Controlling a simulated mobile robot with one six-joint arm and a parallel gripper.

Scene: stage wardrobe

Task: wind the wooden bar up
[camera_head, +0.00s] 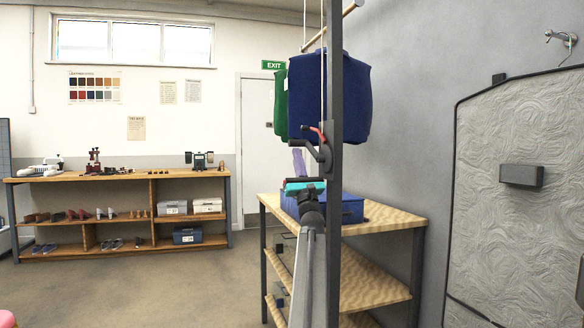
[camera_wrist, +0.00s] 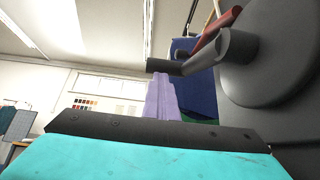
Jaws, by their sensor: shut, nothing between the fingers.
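The wooden bar (camera_head: 348,13) hangs tilted from thin cords at the top of the head view. A dark winch crank (camera_head: 323,155) with a red part (camera_head: 318,131) is on the upright post (camera_head: 334,205). In the wrist view, the grey winch drum (camera_wrist: 275,62) and red part (camera_wrist: 228,20) fill the upper right. My gripper (camera_head: 297,152) has a teal body and purple fingers, shut and empty, pointing up just left of the crank. Its fingers also show in the wrist view (camera_wrist: 163,84). I cannot tell whether they touch the crank.
Blue (camera_head: 358,98) and green (camera_head: 280,105) garments hang below the bar. A blue case (camera_head: 345,208) stands on a wooden shelf unit (camera_head: 385,222) behind my arm. A grey textured panel (camera_head: 520,225) stands at right. The floor (camera_head: 150,285) at left is clear before a workbench (camera_head: 120,174).

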